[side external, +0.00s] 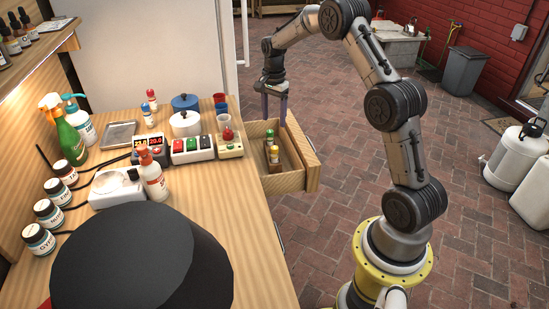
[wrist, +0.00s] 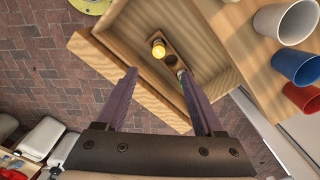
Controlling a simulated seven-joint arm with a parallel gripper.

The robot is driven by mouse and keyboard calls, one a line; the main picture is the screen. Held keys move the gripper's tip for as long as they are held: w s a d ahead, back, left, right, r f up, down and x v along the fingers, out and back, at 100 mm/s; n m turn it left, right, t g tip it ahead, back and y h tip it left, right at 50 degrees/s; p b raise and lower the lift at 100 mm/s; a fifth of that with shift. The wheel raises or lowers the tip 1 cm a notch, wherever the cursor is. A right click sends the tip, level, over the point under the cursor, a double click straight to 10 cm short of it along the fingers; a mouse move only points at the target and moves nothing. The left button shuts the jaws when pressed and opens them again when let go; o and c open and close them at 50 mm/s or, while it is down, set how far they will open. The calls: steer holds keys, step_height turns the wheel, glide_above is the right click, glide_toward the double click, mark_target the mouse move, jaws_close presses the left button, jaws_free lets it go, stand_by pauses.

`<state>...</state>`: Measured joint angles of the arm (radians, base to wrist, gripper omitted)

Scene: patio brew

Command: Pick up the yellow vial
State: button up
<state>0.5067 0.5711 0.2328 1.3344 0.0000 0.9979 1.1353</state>
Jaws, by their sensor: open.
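The yellow vial (side external: 273,154) stands in a small wooden rack inside the open drawer (side external: 290,181). Its round yellow top (wrist: 158,50) shows in the wrist view, at one end of the rack (wrist: 167,52). A green-topped vial (side external: 270,136) stands at the rack's other end and shows partly beside my right finger in the wrist view (wrist: 181,75). My gripper (side external: 274,119) is open and empty above the drawer's far end, with its purple fingers pointing down. In the wrist view my fingertips (wrist: 159,72) are apart, and the yellow vial is beyond them, not touched.
The drawer front and side walls surround the rack. The wooden counter (side external: 120,200) beside it carries cups (side external: 222,115), pots, a button box (side external: 192,148) and bottles (side external: 152,178). Brick floor (side external: 450,240) lies open to the right.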

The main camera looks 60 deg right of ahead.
glide_above(275, 147)
step_height(275, 147, down, 8)
steer(key=shift+s+r, duration=0.1)
steer(key=shift+s, duration=0.05)
steer(key=shift+a+f, duration=0.15)
steer(key=shift+f, duration=2.95)
jaws_close()
